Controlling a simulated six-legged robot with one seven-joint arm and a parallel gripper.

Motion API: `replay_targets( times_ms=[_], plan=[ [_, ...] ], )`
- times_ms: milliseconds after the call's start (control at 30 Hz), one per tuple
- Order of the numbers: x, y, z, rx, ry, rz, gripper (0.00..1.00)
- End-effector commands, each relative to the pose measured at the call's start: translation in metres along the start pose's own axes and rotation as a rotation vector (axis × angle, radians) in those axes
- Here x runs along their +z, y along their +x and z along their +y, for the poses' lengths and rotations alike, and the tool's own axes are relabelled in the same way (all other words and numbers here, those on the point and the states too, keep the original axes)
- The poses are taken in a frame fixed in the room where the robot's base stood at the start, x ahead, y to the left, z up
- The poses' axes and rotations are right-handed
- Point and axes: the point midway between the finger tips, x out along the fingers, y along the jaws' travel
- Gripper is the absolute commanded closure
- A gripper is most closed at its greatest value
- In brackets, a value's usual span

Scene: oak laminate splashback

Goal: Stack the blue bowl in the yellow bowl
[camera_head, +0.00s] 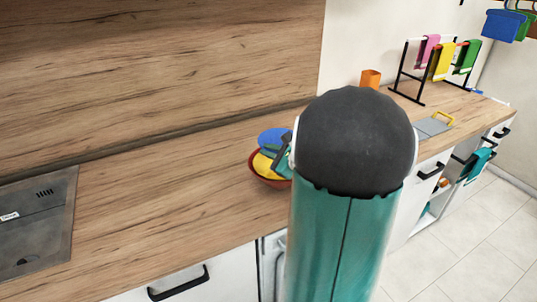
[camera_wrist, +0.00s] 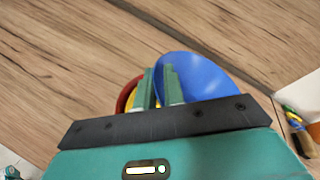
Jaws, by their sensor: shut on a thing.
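The blue bowl (camera_head: 271,137) is tilted and held by my gripper (camera_wrist: 160,86); it also shows large in the wrist view (camera_wrist: 205,80), to the right of the fingers. My gripper's green fingers are shut on its rim. The yellow bowl (camera_head: 264,166) lies below the blue bowl, inside a red bowl (camera_head: 272,182). In the wrist view only a sliver of the yellow bowl (camera_wrist: 132,101) and the rim of the red bowl (camera_wrist: 122,97) show left of the fingers. My arm hides the right side of the bowls in the head view, and I cannot tell whether blue touches yellow.
The wood counter (camera_head: 175,205) is clear left of the bowls, up to a metal sink panel (camera_head: 35,225). An orange cup (camera_head: 370,78) and a rack with coloured cloths (camera_head: 435,65) stand at the back right. The wooden splashback (camera_head: 150,70) rises behind.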

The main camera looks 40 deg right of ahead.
Motion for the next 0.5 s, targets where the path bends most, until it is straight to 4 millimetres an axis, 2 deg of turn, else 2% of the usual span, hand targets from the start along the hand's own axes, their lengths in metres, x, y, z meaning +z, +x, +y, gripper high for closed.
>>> replay_targets(
  times_ms=[100, 500],
  plan=[
    [-0.015, 0.002, 0.013, 0.003, 0.005, 0.003, 1.00],
    [-0.020, 0.001, 0.016, 0.000, 0.003, 0.002, 1.00]
  ],
)
